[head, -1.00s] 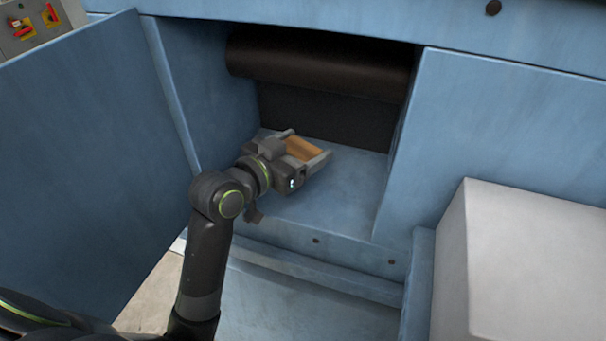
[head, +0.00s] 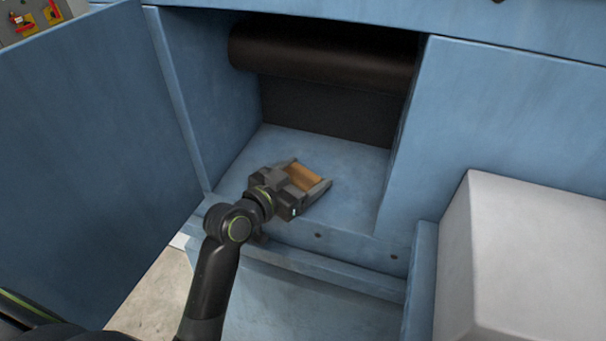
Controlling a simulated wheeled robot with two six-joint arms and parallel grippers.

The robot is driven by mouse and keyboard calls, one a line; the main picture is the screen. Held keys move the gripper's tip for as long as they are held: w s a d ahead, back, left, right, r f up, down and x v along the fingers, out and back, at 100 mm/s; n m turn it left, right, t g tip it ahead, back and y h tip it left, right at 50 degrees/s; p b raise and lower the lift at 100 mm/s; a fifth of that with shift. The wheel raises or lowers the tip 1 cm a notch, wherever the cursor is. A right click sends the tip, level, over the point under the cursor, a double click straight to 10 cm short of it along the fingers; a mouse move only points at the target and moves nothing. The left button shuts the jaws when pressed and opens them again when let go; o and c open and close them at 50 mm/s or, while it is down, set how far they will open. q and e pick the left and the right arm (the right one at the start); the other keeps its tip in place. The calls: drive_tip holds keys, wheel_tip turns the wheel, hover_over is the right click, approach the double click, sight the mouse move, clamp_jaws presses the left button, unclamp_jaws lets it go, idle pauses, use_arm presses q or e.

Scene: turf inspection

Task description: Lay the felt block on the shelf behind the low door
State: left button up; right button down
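The felt block (head: 304,173), small and orange-brown, sits between the two fingers of my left gripper (head: 312,174). The fingers lie along both sides of it, with no clear gap showing. The gripper is inside the open bay, over the front part of the blue shelf (head: 350,165). I cannot tell whether the block touches the shelf. The low door (head: 95,165) is a blue panel standing open on the left. My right gripper is out of view.
A dark roller (head: 320,58) crosses the top of the bay, before a dark back wall (head: 325,110). Blue side walls bound the opening. A pale box (head: 525,255) stands at the right. The shelf is clear behind and right of the gripper.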

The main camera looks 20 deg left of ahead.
use_arm(q)
drive_tip(key=o, duration=0.5)
drive_tip(key=shift+c, duration=0.2)
drive_tip(key=shift+r, duration=0.15)
drive_tip(key=b+v, duration=0.1)
drive_tip(key=v, duration=1.1)
